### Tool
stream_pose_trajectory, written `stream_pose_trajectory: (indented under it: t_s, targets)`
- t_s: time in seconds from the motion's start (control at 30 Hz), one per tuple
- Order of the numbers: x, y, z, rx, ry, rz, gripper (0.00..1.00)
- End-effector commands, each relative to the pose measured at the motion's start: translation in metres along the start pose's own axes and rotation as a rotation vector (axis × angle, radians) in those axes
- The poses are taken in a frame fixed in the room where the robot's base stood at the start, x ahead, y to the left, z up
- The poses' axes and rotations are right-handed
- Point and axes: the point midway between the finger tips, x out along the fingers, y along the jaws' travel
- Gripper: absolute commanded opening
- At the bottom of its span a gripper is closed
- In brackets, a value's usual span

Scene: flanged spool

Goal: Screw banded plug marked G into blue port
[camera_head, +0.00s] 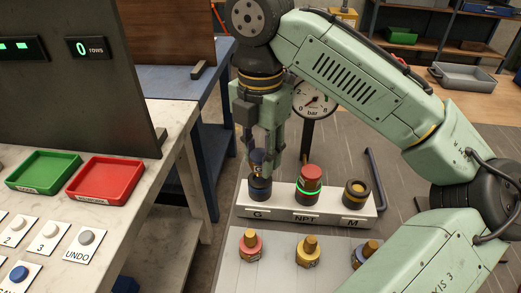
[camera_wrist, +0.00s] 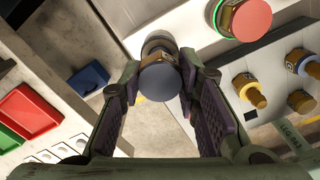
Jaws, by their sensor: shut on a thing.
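My gripper (camera_head: 263,148) points down over the G end of the white rack (camera_head: 341,213). It is shut on a plug with a dark blue-grey cap (camera_head: 257,156) and a brass band. In the wrist view this cap (camera_wrist: 160,81) sits between the fingertips, with brass and a grey cylinder behind it. A dark blue body (camera_head: 259,188) stands directly below at the G label; I cannot tell whether the plug is clear of it.
A red-capped plug with a green lit ring (camera_head: 309,180) stands at NPT, close right of my gripper. A dark brass-ringed piece (camera_head: 356,194) stands at M. A pressure gauge (camera_head: 316,100) rises behind the rack.

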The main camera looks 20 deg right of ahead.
Motion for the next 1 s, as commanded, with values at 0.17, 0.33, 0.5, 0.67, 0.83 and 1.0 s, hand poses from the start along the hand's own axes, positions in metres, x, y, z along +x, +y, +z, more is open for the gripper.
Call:
stream_pose_trajectory:
  t_s: [0.17, 0.33, 0.5, 0.67, 0.83, 1.0]
  targets:
    - [0.005, 0.000, 0.000, 0.000, 0.001, 0.000, 0.00]
    - [0.009, 0.000, 0.000, -0.001, 0.001, 0.001, 0.00]
    - [0.013, 0.000, 0.000, -0.001, 0.000, 0.001, 0.00]
    - [0.017, 0.000, 0.000, -0.001, 0.000, 0.001, 0.00]
    - [0.021, 0.000, 0.000, -0.001, 0.001, 0.001, 0.00]
    - [0.025, 0.000, 0.000, -0.001, 0.001, 0.001, 0.00]
